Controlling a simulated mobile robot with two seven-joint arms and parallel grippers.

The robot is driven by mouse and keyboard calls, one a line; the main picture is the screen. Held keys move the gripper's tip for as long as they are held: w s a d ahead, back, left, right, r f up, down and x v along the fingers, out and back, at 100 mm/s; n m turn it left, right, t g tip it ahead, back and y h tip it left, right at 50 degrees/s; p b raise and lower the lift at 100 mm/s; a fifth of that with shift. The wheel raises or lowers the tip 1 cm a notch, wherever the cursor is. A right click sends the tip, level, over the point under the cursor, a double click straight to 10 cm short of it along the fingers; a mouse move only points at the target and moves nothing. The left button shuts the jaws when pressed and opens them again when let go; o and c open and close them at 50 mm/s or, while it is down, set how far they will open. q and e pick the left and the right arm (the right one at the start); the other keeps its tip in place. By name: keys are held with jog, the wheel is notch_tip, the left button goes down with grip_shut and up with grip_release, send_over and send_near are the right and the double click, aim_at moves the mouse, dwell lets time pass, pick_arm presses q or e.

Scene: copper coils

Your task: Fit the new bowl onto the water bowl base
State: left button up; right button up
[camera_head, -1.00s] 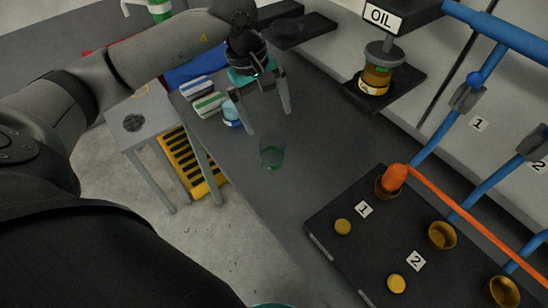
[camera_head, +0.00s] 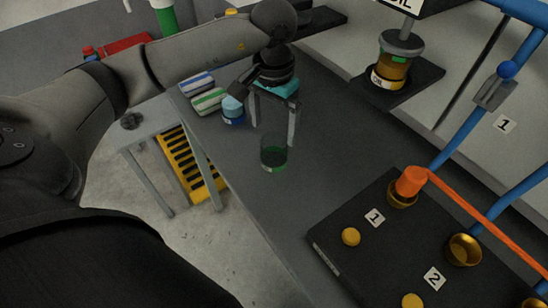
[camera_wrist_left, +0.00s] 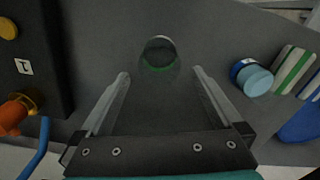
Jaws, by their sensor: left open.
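A clear bowl (camera_head: 273,153) with a green band low on its wall stands on the grey bench top. I take it for the new bowl. In the left wrist view the bowl (camera_wrist_left: 159,56) lies just beyond my fingertips, roughly centred between them. My left gripper (camera_head: 273,133) is open and empty, its fingers pointing down close to the bowl's far side. The left wrist view shows both fingers (camera_wrist_left: 160,76) spread apart. No base marked for water can be made out; my left arm covers part of the back. My right gripper is out of view.
A blue-lidded jar (camera_head: 233,110) and striped packs (camera_head: 208,99) stand left of the gripper. An amber bowl (camera_head: 392,68) hangs under the OIL sign (camera_head: 401,3) at upper right. A dark board (camera_head: 330,228) with brass cups lies at right. Bench around the bowl is clear.

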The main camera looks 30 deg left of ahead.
aim_at(273, 154)
pick_arm(q)
notch_tip(273, 154, down, 4)
jog(key=shift+f, duration=0.1)
jog(key=f, duration=0.3)
jog(key=f+b, duration=0.1)
jog(key=f, duration=0.1)
jog(key=shift+s, duration=0.3)
jog(key=shift+r, duration=0.1)
jog(key=c, duration=1.5)
